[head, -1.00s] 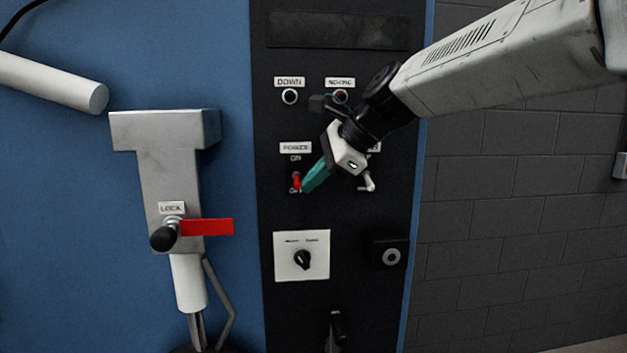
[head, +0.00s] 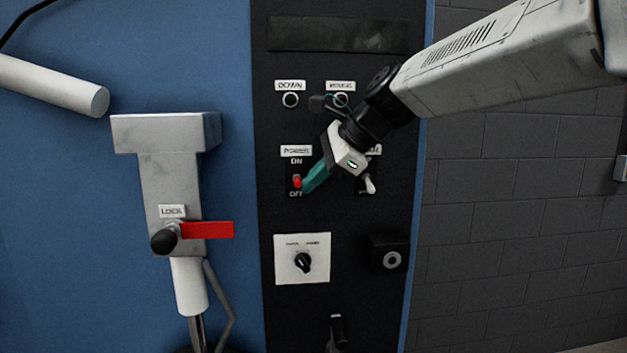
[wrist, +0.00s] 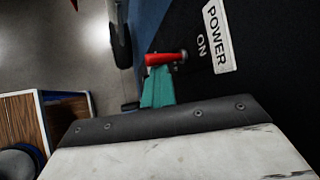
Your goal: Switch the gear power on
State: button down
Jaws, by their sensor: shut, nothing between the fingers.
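The red power switch (head: 297,182) sits on the black panel below the POWER label (head: 296,151), between the ON and OFF marks. Its tip is near the OFF mark in the head view. My gripper (head: 304,187) is shut and empty, its teal fingertips right beside the red lever on its right side. In the wrist view the red lever (wrist: 163,59) lies across the end of the teal fingers (wrist: 158,84); they look to be touching or almost touching. The ON mark (wrist: 202,45) shows beside it, and OFF is out of that view.
A second toggle switch (head: 369,184) is just right of my gripper. Below are a white rotary selector (head: 302,258) and a black key switch (head: 391,259). Two round buttons are above.

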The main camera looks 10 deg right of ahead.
jog(key=shift+r, duration=0.9)
jog(key=shift+r, duration=0.1)
jog(key=v, duration=0.7)
jog(key=shift+d, duration=0.2)
jog(key=shift+s, duration=0.1)
